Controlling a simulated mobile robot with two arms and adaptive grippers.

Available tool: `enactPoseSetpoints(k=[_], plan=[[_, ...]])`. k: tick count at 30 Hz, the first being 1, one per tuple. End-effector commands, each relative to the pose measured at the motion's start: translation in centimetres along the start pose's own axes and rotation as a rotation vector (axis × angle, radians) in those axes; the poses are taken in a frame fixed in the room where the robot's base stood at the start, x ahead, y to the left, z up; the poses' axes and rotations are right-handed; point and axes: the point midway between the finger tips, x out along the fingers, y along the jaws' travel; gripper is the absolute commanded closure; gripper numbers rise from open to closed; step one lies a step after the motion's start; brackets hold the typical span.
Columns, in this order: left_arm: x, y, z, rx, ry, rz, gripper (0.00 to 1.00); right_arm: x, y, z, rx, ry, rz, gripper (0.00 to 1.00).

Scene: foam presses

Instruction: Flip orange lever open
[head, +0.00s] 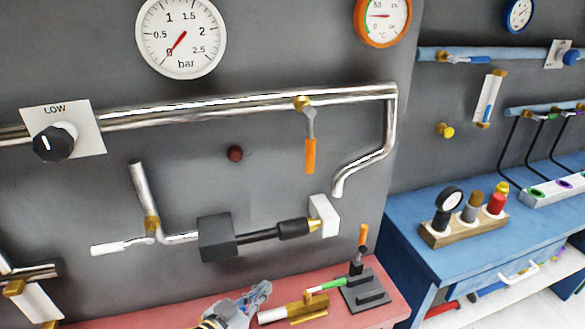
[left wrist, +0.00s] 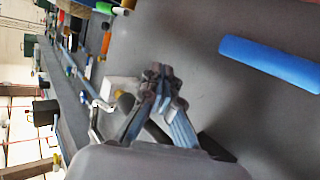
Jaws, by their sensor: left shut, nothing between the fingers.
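An orange-sleeved lever (head: 310,155) hangs straight down from a brass valve (head: 302,102) on the upper steel pipe (head: 230,107), roughly square to the pipe. A second, smaller orange handle (head: 363,235) stands upright on a dark clamp (head: 362,287) on the red bench. My left gripper (head: 264,288) is low in the head view, over the red bench, below and left of the hanging lever and apart from it. In the left wrist view its fingers (left wrist: 164,82) are together and empty. My right gripper is not in view.
A white-handled valve (head: 122,246) and a dark block with a rod (head: 216,237) stick out from the grey wall. A brass piece (head: 306,310) lies near my left gripper. A blue cylinder (left wrist: 270,63) shows in the left wrist view. The wall around the hanging lever is fairly clear.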

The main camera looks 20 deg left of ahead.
Motion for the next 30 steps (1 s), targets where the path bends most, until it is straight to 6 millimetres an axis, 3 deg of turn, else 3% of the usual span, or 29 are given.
enactPoseSetpoints(k=[8, 15, 21, 30], plan=[[-0.6, -0.2, -9.5, -0.029, 0.412, 0.172, 1.00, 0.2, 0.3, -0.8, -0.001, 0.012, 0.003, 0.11], [-4.2, -0.2, -16.3, -0.057, 0.732, 0.361, 1.00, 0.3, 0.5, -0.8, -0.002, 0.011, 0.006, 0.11], [-7.3, -0.5, -19.4, -0.071, 0.902, 0.485, 1.00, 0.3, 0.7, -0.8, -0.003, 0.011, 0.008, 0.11], [-8.9, -0.6, -20.6, -0.078, 0.977, 0.544, 1.00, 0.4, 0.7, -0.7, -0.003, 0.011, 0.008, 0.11]])
